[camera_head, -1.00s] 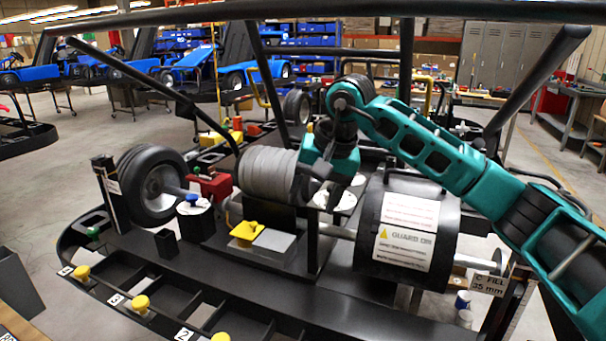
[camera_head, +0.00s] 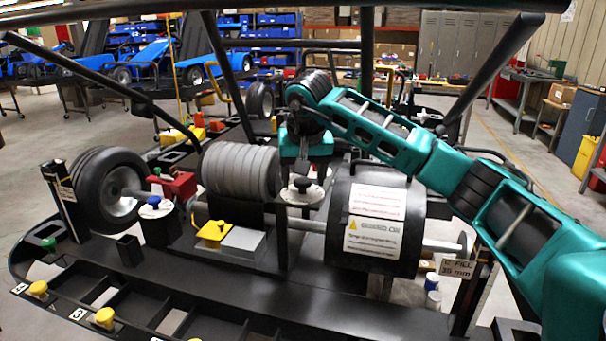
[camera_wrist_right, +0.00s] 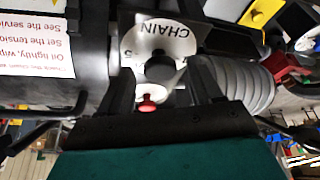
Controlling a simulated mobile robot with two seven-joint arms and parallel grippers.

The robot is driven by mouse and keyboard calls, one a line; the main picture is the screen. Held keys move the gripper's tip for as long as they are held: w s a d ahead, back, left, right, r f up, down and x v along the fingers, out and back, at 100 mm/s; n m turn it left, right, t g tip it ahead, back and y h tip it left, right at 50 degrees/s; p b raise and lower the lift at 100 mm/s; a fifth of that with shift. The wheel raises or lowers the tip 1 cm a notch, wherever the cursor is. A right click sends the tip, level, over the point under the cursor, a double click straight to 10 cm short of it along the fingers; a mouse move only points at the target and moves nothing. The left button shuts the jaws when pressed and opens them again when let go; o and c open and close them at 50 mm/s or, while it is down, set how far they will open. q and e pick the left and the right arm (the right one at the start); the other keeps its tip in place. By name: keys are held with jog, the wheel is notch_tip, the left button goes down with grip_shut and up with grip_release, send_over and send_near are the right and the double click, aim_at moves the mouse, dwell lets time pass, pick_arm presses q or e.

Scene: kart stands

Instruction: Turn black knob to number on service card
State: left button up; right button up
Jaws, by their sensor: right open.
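The black knob (camera_head: 302,185) stands on a white round dial (camera_head: 292,197) between the ribbed grey roller and the black drum guard. In the right wrist view the knob (camera_wrist_right: 160,69) sits on the dial (camera_wrist_right: 142,36), marked CHAIN; its number marks are mostly hidden. My right gripper (camera_head: 305,162) points down just above the knob, open, with nothing held. In the wrist view its fingers (camera_wrist_right: 163,88) spread either side of the knob's near side; I cannot tell contact.
The black drum guard (camera_head: 411,240) is right of the dial, the ribbed roller (camera_head: 240,172) left. A red-knobbed part (camera_wrist_right: 148,105) lies near the fingers in the wrist view. A yellow knob (camera_head: 212,230), a blue-capped post (camera_head: 154,202) and a C FILL sign (camera_head: 457,268) are nearby.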

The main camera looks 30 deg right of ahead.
jog(key=c, duration=1)
jog(key=shift+m, duration=0.3)
jog(key=m, duration=0.2)
jog(key=m+g+h, duration=0.1)
jog(key=m, duration=0.1)
jog(key=shift+w+a+r+h, duration=0.1)
jog(key=shift+w+a+h, duration=0.1)
jog(key=shift+h, duration=0.1)
jog(key=m+g, duration=0.1)
jog(key=m, duration=0.2)
jog(key=m+g+h, duration=0.1)
jog(key=m, duration=0.2)
jog(key=shift+w+m+g, duration=0.2)
jog(key=shift+m+g, duration=0.1)
jog(key=shift+m, duration=0.1)
jog(key=m+g, duration=0.1)
jog(key=m, duration=0.1)
jog(key=m+g, duration=0.1)
jog(key=m, duration=0.2)
jog(key=shift+w, duration=0.2)
jog(key=m, duration=0.3)
jog(key=m+g+y, duration=0.1)
jog(key=m, duration=0.1)
jog(key=shift+w+d+m+g+y, duration=0.1)
jog(key=shift+w+m+g+y, duration=0.05)
jog(key=shift+m+g+y, duration=0.2)
